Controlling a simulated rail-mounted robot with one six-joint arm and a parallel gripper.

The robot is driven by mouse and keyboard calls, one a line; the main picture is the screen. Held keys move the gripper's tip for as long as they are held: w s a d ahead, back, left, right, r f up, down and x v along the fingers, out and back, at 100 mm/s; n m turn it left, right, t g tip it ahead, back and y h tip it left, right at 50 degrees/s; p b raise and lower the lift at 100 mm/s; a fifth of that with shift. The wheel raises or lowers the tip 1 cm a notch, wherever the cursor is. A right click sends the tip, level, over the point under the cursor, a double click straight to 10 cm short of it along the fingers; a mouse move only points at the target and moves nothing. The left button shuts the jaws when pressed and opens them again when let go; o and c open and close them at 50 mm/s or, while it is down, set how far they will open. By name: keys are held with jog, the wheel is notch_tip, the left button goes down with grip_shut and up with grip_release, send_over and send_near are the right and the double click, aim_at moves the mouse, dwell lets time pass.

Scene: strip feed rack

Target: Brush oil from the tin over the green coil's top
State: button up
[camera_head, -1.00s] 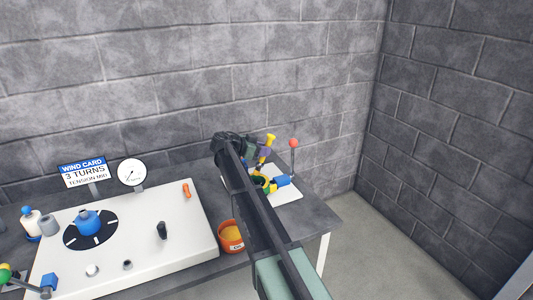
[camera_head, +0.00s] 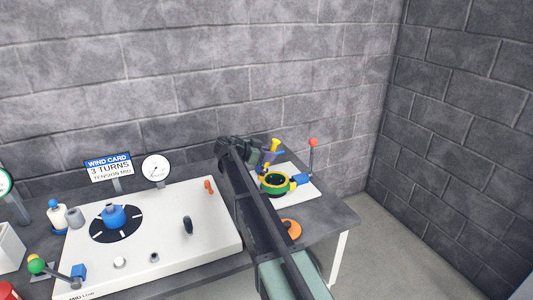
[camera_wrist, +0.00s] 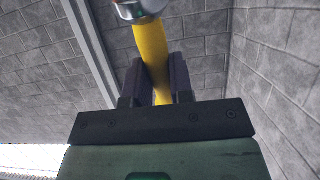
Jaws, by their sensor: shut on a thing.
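My gripper (camera_head: 266,157) is shut on the yellow handle (camera_wrist: 151,55) of the brush. In the wrist view the brush's silver metal collar (camera_wrist: 140,8) shows at the top edge, and its bristles are out of view. In the head view the brush's yellow end (camera_head: 275,144) shows beside the jaws. The green coil (camera_head: 264,187), with yellow parts around it, sits on a white plate (camera_head: 302,173) just below and in front of my gripper. Whether the brush touches the coil cannot be told. The orange oil tin is hidden behind my arm now.
An orange disc (camera_head: 291,229) lies right of my arm near the table's front edge. Left is a white panel (camera_head: 165,245) with a blue-hubbed dial; a gauge (camera_head: 156,168) and sign (camera_head: 109,167) stand behind.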

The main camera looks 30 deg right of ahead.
notch_tip(320, 180, up, 8)
jog(key=s+p, duration=0.1)
jog(key=p, duration=0.6)
jog(key=shift+s+a+h, duration=0.2)
jog(key=shift+s+h, duration=0.1)
jog(key=shift+s, duration=0.1)
jog(key=shift+r+p, duration=0.15)
jog(key=shift+p, duration=0.25)
